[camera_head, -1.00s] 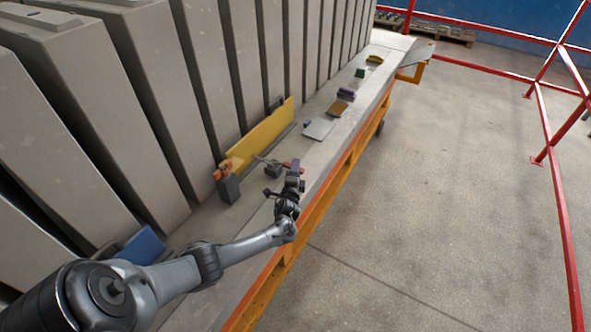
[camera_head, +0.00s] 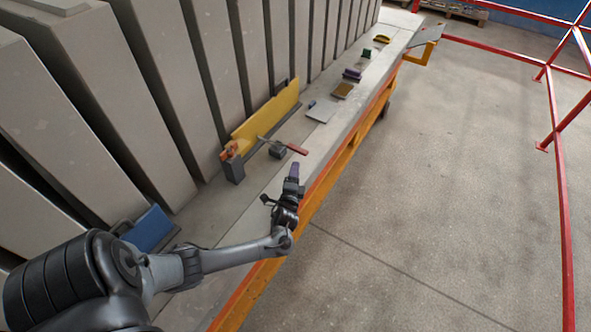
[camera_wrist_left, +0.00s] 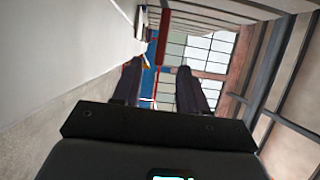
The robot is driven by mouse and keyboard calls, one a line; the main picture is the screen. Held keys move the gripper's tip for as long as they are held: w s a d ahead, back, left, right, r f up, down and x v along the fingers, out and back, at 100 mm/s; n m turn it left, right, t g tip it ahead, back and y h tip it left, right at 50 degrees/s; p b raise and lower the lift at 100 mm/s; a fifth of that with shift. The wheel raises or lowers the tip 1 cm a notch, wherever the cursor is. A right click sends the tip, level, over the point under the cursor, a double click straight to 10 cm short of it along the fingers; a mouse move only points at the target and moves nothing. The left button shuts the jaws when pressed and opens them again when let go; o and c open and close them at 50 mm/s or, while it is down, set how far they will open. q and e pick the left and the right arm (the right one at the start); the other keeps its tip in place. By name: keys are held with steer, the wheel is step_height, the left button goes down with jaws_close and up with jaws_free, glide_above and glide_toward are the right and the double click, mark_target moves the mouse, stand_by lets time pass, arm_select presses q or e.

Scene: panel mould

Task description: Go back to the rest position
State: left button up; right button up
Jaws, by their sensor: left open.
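My left gripper (camera_head: 294,168) is above the front strip of the long grey ledge, with its arm coming in from the lower left. In the left wrist view its two dark fingers (camera_wrist_left: 161,75) are apart, with nothing held between them. A tool with a red handle (camera_head: 297,149) rests on a small dark block (camera_head: 277,152), just beyond the fingertips and apart from them. A red bar, probably that handle (camera_wrist_left: 164,36), shows beyond the fingers in the left wrist view. My right gripper is in neither view.
Tall grey panels (camera_head: 160,110) line the ledge (camera_head: 225,205) on the left. A yellow board (camera_head: 268,113), a dark grey block (camera_head: 234,170) and a blue item (camera_head: 150,228) stand near them. Small items lie farther along. Open floor (camera_head: 450,190) lies right, with red railings (camera_head: 560,150).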

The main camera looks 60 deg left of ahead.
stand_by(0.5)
arm_select(q)
steer(key=shift+d+f, duration=0.15)
steer(key=s+d+f+n+g+h, duration=0.25)
steer(key=d+f+h, duration=0.25)
steer(key=d, duration=0.5)
steer(key=s+d+r+n+g+h, duration=0.15)
steer(key=s+d+h, duration=0.3)
steer(key=d, duration=0.45)
steer(key=s+d+r+n+g+h, duration=0.1)
steer(key=s+d+n+g+h, duration=0.15)
steer(key=s+d, duration=0.45)
steer(key=s+d+r+g+h, duration=0.1)
steer(key=s+d+r+g, duration=0.1)
steer(key=s+d+r, duration=0.5)
step_height(320, 180, up, 26)
steer(key=s+p, duration=0.1)
steer(key=p, duration=2.4)
steer(key=shift+s+a+f, duration=0.15)
steer(key=shift+s+a, duration=0.15)
steer(key=shift+s, duration=0.1)
